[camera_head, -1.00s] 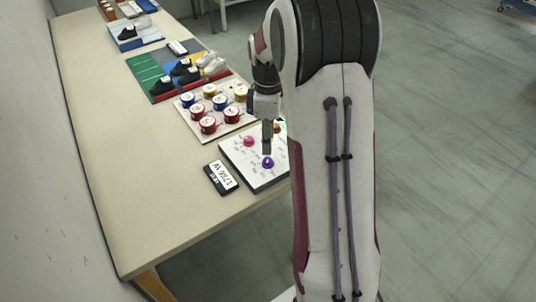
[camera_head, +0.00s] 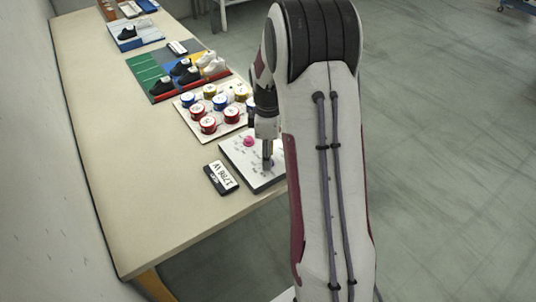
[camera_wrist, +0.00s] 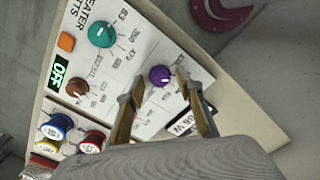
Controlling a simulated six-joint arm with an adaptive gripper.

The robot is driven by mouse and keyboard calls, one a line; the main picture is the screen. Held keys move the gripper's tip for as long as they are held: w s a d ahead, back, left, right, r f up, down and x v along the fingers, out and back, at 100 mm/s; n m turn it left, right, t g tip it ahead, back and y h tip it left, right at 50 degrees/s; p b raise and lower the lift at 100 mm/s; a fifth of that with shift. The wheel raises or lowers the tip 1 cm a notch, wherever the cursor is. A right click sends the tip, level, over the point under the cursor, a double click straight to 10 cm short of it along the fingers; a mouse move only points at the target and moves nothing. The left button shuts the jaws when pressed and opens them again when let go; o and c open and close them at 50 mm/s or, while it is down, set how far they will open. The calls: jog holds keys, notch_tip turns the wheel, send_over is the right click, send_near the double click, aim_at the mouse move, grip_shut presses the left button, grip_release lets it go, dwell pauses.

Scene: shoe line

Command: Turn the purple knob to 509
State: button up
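The purple knob (camera_wrist: 160,76) sits on a white control panel (camera_wrist: 150,115) with printed numbers around it. A light pointer mark shows on its top, but the number it points to cannot be read surely. My gripper (camera_wrist: 158,79) is open, with one fingertip on each side of the knob in the wrist view. Contact with the knob cannot be told. In the head view my gripper (camera_head: 267,165) points down over the panel (camera_head: 240,160), and the purple knob (camera_head: 273,163) is mostly hidden behind it.
The panel also carries a teal knob (camera_wrist: 102,34), a brown knob (camera_wrist: 78,86), an orange button (camera_wrist: 66,42) and a lit green display (camera_wrist: 59,76). A black-framed watt display (camera_head: 221,178) lies beside the panel. Several coloured spools (camera_head: 208,125) stand behind it.

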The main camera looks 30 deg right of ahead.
grip_shut()
jog(key=shift+m, duration=0.4)
jog(key=m, duration=0.3)
jog(key=shift+m, duration=2)
grip_release()
